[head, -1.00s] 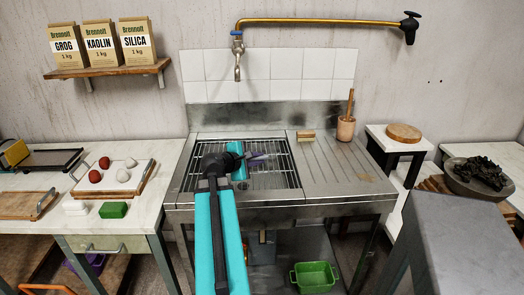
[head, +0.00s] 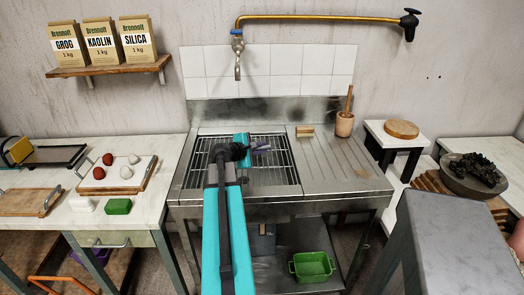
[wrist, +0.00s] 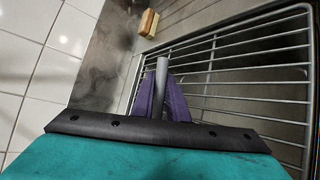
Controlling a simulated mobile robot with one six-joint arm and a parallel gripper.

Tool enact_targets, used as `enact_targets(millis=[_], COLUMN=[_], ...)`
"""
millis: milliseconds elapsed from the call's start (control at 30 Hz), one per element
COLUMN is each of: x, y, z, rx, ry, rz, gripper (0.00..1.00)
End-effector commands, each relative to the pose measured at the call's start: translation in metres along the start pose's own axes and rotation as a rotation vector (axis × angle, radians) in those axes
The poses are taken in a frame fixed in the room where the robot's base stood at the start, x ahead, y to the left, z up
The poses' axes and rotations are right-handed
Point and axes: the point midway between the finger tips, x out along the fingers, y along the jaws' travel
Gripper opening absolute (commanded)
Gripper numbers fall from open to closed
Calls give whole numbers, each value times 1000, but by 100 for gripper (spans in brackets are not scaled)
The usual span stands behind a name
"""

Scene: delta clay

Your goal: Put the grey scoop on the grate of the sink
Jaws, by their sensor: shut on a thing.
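The grey scoop (wrist: 162,78) shows in the wrist view as a narrow grey shaft between my two purple fingers. My gripper (wrist: 162,98) is shut on it. The rest of the scoop is hidden or too small to make out. In the head view my gripper (head: 262,147) is over the back half of the sink's grate (head: 283,172), its purple fingers pointing right. The metal grate (wrist: 262,50) also fills the right of the wrist view. I cannot tell whether the scoop touches the grate.
A wooden pot with a stick (head: 344,124) stands at the drainboard's back right. The brass tap (head: 237,55) hangs above the sink. The drainboard (head: 340,160) is mostly clear.

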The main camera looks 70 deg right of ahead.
Motion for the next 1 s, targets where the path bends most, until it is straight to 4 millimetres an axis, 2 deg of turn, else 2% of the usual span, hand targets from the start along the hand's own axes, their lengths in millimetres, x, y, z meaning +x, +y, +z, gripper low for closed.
enact_targets(millis=[400, 867, 1000], x=[37, 41, 43], y=[20, 21, 16], z=[-12, -13, -15], rx=[0, 0, -1], ry=[0, 1, 1], rz=[1, 1, 0], gripper=[0, 0, 0])
